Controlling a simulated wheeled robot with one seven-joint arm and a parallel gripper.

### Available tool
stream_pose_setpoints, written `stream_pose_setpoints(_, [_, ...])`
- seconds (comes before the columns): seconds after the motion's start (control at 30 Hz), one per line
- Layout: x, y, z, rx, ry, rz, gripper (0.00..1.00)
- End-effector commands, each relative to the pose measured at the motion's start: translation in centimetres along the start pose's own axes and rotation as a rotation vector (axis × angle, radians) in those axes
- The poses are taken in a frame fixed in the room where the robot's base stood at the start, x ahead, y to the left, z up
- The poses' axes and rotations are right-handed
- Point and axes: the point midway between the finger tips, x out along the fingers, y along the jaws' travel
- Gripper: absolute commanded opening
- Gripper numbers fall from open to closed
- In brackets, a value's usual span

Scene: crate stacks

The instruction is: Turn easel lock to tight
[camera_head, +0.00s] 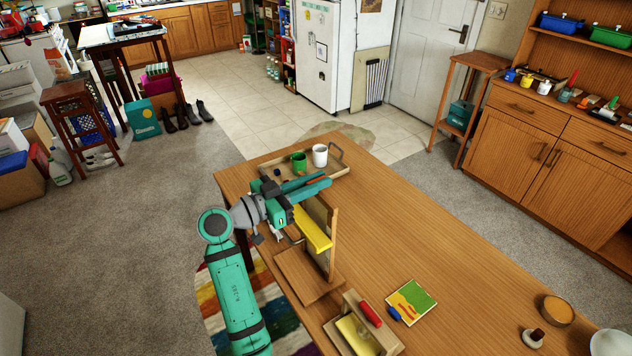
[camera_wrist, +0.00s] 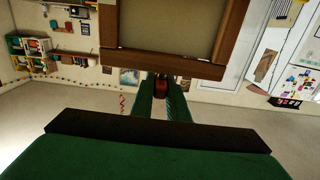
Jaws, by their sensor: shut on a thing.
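The wooden easel (camera_head: 333,243) stands upright on the table, with a flat wooden base (camera_head: 306,277). In the wrist view its brown frame (camera_wrist: 160,66) surrounds a plain tan panel. A small reddish-brown lock knob (camera_wrist: 161,83) sits at the frame's lower edge in that view. My gripper (camera_wrist: 161,90) is shut on the knob, with a green finger on each side. In the head view my gripper (camera_head: 312,186) is at the easel's upper part, and the knob cannot be made out there. Which way the lock is turned cannot be told.
A tray (camera_head: 337,151) with a green mug (camera_head: 299,163) and a white mug (camera_head: 320,155) stands behind the easel. The table's right half is mostly clear.

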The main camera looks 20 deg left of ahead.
Motion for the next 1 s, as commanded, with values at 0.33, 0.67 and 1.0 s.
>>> stream_pose_setpoints(0.33, [0.1,0.0,0.3,-0.002,-0.005,0.0,0.28])
stream_pose_setpoints(0.67, [0.0,0.0,0.1,-0.001,-0.002,-0.001,0.33])
stream_pose_setpoints(1.0, [-4.5,-0.1,0.1,-0.002,-0.002,-0.004,0.33])
